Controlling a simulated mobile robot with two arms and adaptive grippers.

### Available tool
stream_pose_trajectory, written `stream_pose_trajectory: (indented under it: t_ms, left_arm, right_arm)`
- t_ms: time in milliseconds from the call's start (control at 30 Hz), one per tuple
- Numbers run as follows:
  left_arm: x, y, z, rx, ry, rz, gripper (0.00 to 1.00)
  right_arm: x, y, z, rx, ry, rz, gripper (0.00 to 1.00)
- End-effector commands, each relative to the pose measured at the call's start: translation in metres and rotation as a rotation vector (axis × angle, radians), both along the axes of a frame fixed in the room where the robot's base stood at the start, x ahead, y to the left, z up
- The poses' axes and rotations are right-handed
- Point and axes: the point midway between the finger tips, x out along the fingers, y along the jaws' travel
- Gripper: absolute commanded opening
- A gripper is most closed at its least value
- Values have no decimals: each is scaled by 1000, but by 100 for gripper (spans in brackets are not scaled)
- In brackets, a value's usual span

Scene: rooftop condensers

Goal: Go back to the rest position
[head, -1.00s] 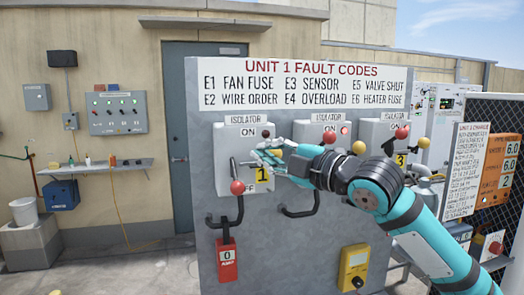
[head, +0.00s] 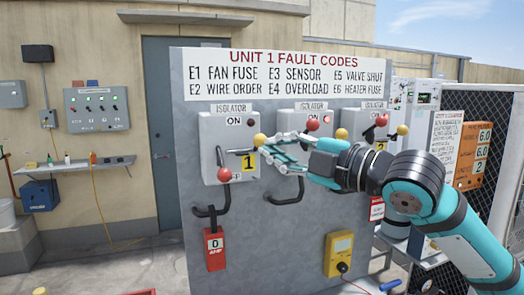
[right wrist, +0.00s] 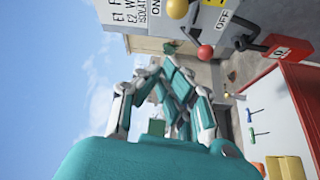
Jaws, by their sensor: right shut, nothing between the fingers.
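My right gripper (head: 262,151) reaches in from the right in front of the grey fault-code panel (head: 275,235). Its fingers look closed together with nothing between them; they also show in the right wrist view (right wrist: 155,75). The fingertips appear beside the yellow "1" tag (head: 248,163) and below a yellow ball (head: 260,140); whether they touch anything is unclear. The left isolator box (head: 213,135) has a red-ball lever (head: 224,174) hanging low by the OFF mark. My left gripper is out of view.
Two more isolators (head: 312,124) (head: 376,120) sit along the panel. A red lock tag (head: 214,248) and yellow meter (head: 339,253) hang lower. A shelf (head: 70,165) stands back left.

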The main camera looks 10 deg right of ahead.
Motion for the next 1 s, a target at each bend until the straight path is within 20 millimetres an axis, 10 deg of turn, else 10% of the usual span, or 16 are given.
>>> stream_pose_trajectory:
  t_ms: [467,767,1000]
  left_arm:
    - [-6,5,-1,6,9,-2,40]
    - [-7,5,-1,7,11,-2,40]
    - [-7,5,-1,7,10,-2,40]
  right_arm:
    - [0,1,-13,5,28,1,0]
    - [8,17,-179,130,419,-84,0]
    - [-33,5,-333,308,819,-292,0]
